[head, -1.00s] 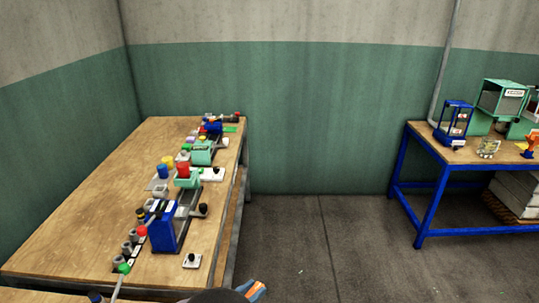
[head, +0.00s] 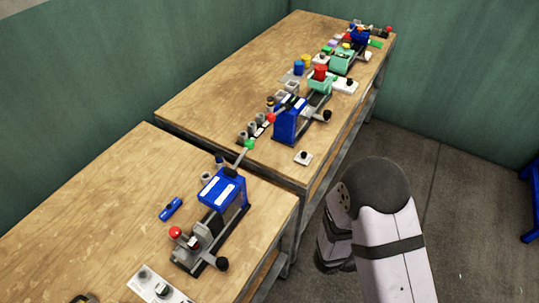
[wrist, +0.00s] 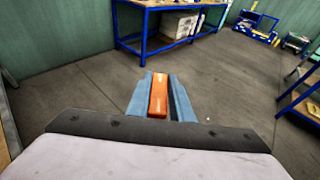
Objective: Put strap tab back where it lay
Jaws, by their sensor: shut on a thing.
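My gripper (wrist: 161,82) shows in the wrist view, its blue fingers shut on an orange bar-shaped piece (wrist: 158,97), which I take to be the strap tab. The piece lies lengthwise between the fingers, clear of any surface, with the floor behind it. In the head view my arm stands to the right of the benches, over the floor, and hides the gripper and the held piece. I cannot tell which bench spot the tab came from.
A near wooden bench (head: 85,215) holds a blue press (head: 222,190), a blue bar (head: 171,209) and a white control box (head: 155,289). A farther bench (head: 215,90) carries several presses and small parts. Blue-framed tables (wrist: 148,32) stand across open floor (wrist: 235,75).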

